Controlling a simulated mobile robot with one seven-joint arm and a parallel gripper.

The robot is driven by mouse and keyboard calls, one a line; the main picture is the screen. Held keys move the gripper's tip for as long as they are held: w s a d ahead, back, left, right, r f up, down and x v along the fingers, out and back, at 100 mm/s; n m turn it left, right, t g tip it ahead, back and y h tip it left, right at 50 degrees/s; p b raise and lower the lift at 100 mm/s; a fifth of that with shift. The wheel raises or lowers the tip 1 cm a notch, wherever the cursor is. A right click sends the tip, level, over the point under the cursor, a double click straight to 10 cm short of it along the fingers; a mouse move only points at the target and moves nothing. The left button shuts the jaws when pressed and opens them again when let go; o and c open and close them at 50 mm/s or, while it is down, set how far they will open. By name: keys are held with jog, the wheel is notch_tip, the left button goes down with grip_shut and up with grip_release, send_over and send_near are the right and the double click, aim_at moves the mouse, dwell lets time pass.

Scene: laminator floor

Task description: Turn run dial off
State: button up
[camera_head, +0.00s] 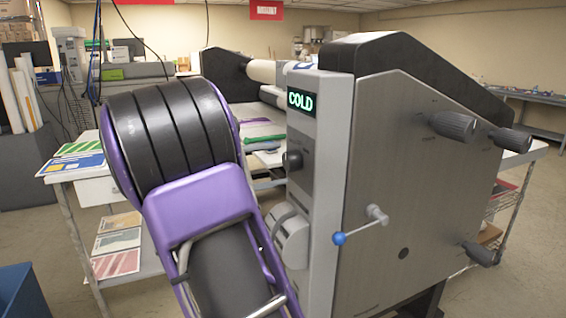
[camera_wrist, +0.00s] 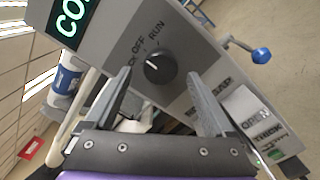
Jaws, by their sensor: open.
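The run dial (camera_wrist: 160,68) is a round black knob on the laminator's grey control panel, with OFF and RUN printed beside it in the wrist view. Another label by it is partly cut by my left finger. A small pale mark shows on the dial, but I cannot tell surely which label it points to. In the head view the dial (camera_head: 292,161) sits below the green COLD display (camera_head: 301,101). My gripper (camera_wrist: 157,78) is open and empty, its fingers framing the dial from both sides in the picture; contact is not visible. My arm hides the gripper in the head view.
A crank with a blue ball (camera_head: 339,238) sticks out from the laminator's side plate (camera_head: 400,180). A switch panel marked OPEN (camera_wrist: 254,115) lies right of my fingers. Dark handles (camera_head: 455,126) jut out at right. A table with prints (camera_head: 75,165) stands at left.

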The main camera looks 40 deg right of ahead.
jog(key=p+v, duration=0.1)
jog(key=v, duration=1.3)
jog(key=shift+a, duration=0.3)
